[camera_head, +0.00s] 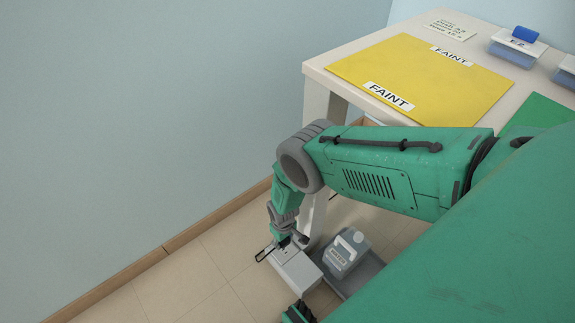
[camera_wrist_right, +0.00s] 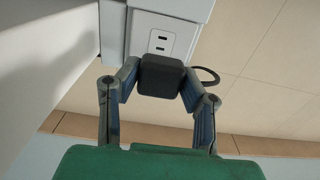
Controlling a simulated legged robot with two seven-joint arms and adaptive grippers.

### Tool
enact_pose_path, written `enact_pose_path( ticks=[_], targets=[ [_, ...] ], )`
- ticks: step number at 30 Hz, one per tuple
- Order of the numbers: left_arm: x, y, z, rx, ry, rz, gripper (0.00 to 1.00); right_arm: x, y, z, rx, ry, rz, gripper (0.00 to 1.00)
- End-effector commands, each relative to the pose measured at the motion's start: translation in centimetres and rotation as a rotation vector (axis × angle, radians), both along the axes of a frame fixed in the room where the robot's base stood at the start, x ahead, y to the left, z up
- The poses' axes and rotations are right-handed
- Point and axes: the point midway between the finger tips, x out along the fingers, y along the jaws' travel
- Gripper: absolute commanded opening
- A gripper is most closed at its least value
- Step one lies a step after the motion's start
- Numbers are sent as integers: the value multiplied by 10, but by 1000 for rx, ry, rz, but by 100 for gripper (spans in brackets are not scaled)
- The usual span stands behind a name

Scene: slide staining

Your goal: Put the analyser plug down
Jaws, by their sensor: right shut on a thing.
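The analyser plug (camera_wrist_right: 162,76) is a black block with a dark cable looping off to the right in the right wrist view. My right gripper (camera_wrist_right: 160,84) is shut on it, one finger on each side. A white socket box (camera_wrist_right: 158,38) with two slots shows just beyond the plug; the slots are uncovered. I cannot tell whether plug and box touch. In the head view my right gripper (camera_head: 284,243) is low beside the table leg, at the far end of the white box (camera_head: 299,276). The plug is mostly hidden there.
A grey jug (camera_head: 346,253) stands in a grey tray (camera_head: 370,272) right of the box. The wall is at left; the tiled floor (camera_head: 190,285) there is clear.

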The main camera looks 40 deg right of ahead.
Motion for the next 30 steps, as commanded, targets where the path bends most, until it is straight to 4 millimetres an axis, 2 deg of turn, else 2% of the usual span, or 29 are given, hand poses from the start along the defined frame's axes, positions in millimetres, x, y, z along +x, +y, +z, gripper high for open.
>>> enact_pose_path(
  ticks=[5,12,19,26,30],
  targets=[
    [0,0,0,0,0,0,0,-18,-9,2,-9,4,-8,0],
    [0,0,1,0,0,0,0,-67,-19,15,-18,8,-13,0],
    [0,0,2,0,0,0,0,-110,-16,35,-9,5,-8,0],
    [0,0,2,0,0,0,0,-130,-11,47,0,2,0,0],
    [0,0,-10,0,0,0,0,-133,-10,28,1,0,1,0]
  ],
)
